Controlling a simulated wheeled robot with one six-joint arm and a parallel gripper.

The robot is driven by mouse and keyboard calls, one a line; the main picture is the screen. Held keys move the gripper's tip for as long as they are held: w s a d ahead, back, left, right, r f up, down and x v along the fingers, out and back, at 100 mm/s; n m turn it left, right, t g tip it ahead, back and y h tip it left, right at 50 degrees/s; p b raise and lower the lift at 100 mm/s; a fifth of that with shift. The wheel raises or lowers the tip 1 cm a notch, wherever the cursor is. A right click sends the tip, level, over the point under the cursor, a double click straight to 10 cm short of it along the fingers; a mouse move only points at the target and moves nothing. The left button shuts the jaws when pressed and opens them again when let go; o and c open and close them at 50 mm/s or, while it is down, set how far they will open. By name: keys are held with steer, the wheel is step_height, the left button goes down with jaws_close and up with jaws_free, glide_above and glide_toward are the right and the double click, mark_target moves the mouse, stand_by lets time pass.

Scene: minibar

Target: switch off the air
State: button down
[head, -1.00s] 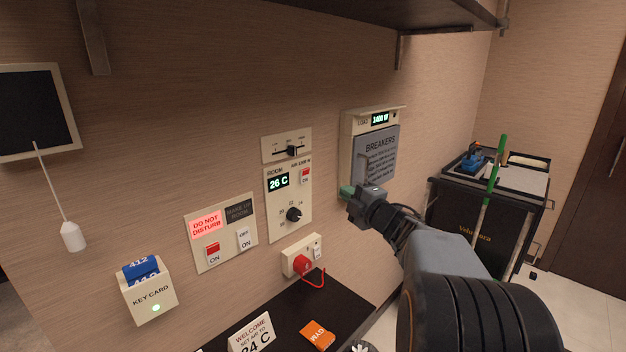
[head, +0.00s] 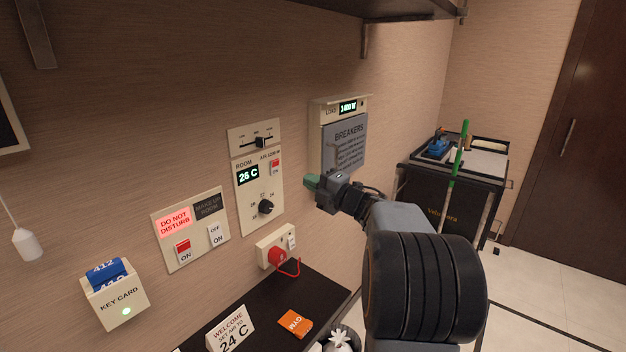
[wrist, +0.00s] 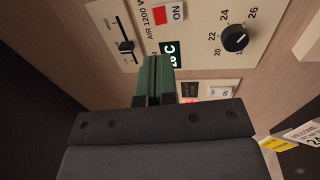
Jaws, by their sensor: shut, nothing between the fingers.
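The air panel (head: 248,198) is on the wall left of my gripper, with a green "26 C" display and a black dial (head: 266,207). Its red switch (head: 275,167) is marked AIR 1200 W and shows ON; it also shows in the wrist view (wrist: 160,16). A slider (head: 260,142) sits on the plate above. My gripper (head: 309,181), with green fingers, is shut and empty. It is to the right of the panel and below the breaker box. In the wrist view its closed fingers (wrist: 153,76) overlap the display's edge.
The breaker box (head: 340,140) has a grey cover and a load display. A socket with a red plug (head: 277,256) is below the panel. The sign switches (head: 190,228) and key card holder (head: 115,293) are left. A shelf (head: 300,8) overhangs. A cart (head: 452,190) stands right.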

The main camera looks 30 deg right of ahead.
mark_target(276, 164)
steer(key=p+x, duration=0.3)
steer(key=x, duration=0.7)
steer(key=shift+w+a, duration=0.2)
steer(key=shift+w, duration=0.1)
